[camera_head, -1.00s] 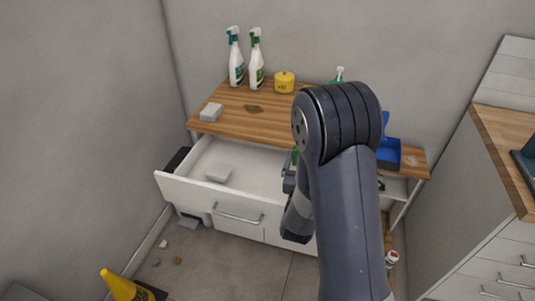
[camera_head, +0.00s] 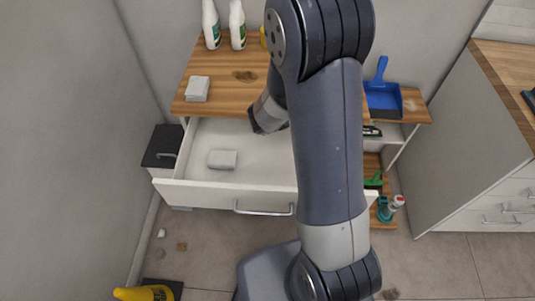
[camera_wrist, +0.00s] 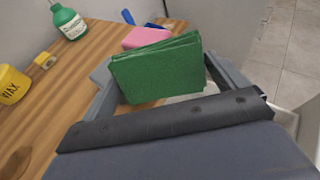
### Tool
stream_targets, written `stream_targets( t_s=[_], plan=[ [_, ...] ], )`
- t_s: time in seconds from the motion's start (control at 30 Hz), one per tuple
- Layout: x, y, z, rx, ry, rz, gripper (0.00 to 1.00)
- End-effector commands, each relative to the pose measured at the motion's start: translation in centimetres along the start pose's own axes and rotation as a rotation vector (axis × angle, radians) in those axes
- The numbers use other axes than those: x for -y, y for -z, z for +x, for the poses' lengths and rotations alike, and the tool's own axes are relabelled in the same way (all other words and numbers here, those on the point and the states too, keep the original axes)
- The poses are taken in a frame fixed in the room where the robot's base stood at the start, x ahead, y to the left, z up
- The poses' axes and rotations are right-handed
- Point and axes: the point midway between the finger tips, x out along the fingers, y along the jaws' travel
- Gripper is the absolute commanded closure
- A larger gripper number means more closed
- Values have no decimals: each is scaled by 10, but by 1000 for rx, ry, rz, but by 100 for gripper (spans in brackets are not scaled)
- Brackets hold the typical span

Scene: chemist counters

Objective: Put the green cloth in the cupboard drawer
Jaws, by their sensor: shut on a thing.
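The green cloth (camera_wrist: 157,72), a folded stack, is held between the fingers of my gripper (camera_wrist: 160,68) in the wrist view. My gripper is shut on it, above or near the wooden top. The cupboard drawer (camera_head: 225,197) is pulled open in the head view, with a white front and a metal handle (camera_head: 262,209). A pale block (camera_head: 222,159) lies inside it at the left. In the head view my arm hides the gripper, the cloth and the drawer's right part.
The wooden counter top (camera_head: 215,68) carries a pale block (camera_head: 198,89), spray bottles (camera_head: 237,25) and, in the wrist view, a wax tin (camera_wrist: 12,84), a green bottle (camera_wrist: 68,22) and a pink sponge (camera_wrist: 146,37). A blue dustpan (camera_head: 383,98) stands right. A yellow cone (camera_head: 145,293) lies at front left.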

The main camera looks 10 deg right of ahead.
Motion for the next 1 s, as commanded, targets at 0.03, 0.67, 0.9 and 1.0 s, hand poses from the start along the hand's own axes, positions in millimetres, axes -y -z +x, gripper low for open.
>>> stream_targets(
  t_s=[0.03,0.67,0.9,1.0],
  plan=[
    [8,2,2,-41,59,29,40],
    [45,71,-53,-680,728,669,40],
    [5,115,-94,-900,875,1120,40],
    [-6,136,-97,-943,879,1222,40]
  ],
)
